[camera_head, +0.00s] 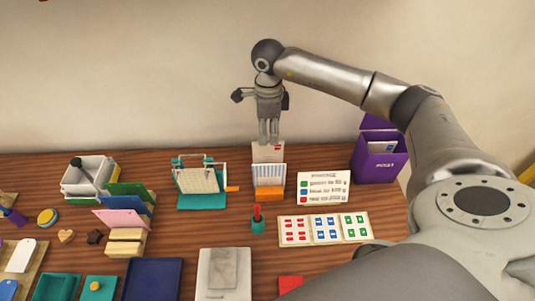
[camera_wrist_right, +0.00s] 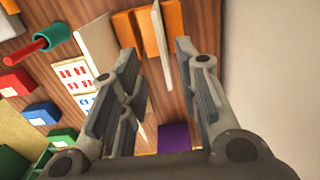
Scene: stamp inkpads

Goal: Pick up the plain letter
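A pale plain letter (camera_head: 266,154) with a small red mark at its upper right stands upright in an orange rack (camera_head: 270,194). Striped envelopes (camera_head: 268,175) stand in front of it in the rack. My right gripper (camera_head: 268,141) points down at the letter's top edge. In the right wrist view, the right gripper (camera_wrist_right: 154,58) is open, its fingers apart. A thin pale edge, seemingly the letter (camera_wrist_right: 162,45), lies between the fingertips, and I see no contact. The orange rack (camera_wrist_right: 172,15) shows beyond. My left gripper is not in view.
A teal stand with a wire frame (camera_head: 202,200) is left of the rack.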

